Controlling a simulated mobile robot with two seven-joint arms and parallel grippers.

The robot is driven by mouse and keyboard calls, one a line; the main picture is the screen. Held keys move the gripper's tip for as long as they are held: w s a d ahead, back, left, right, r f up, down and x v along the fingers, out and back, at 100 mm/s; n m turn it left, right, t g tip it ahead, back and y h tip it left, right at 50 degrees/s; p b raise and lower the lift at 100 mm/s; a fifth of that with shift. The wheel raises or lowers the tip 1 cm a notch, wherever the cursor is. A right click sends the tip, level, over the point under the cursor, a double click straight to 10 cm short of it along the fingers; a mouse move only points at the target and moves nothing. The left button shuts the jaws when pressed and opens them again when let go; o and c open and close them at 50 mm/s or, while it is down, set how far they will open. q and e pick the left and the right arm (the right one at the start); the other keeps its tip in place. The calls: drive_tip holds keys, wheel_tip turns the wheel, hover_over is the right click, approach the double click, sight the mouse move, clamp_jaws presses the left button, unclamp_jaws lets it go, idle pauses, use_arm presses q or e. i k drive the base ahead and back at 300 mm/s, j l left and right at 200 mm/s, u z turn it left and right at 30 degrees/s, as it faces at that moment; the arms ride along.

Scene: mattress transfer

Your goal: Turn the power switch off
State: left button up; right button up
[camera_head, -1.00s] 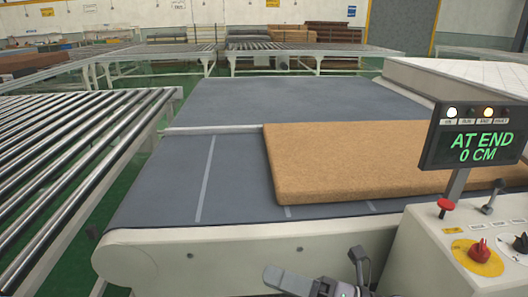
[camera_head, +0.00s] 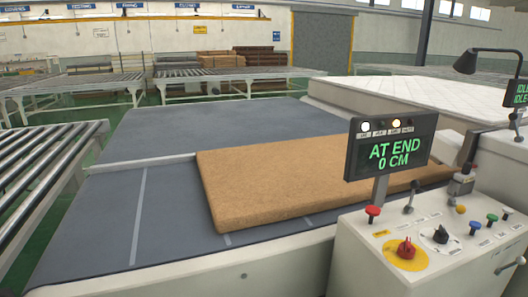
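The control console (camera_head: 350,262) stands at the lower right. On its sloped top a red rotary knob (camera_head: 406,248) sits on a yellow disc, and a black rotary knob (camera_head: 441,235) sits on a white disc to its right. The labels are too small to read, so I cannot tell which is the power switch. A display (camera_head: 390,148) above the console reads "AT END 0 CM" in green. Neither of my grippers is in view.
The console also carries a red mushroom button (camera_head: 373,212), levers and coloured buttons. A brown mattress slab (camera_head: 290,180) lies on the grey conveyor belt (camera_head: 110,225). Roller tables (camera_head: 45,150) stand left. A white quilted mattress (camera_head: 425,97) and a lamp (camera_head: 468,62) are at right.

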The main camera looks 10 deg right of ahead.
sight(406, 250)
drive_tip(key=l+z, duration=0.1)
drive_tip(key=z, duration=0.35)
drive_tip(key=l+z, duration=0.1)
drive_tip(key=z, duration=0.35)
drive_tip(key=i+z, duration=0.1)
drive_tip(key=z, duration=0.3)
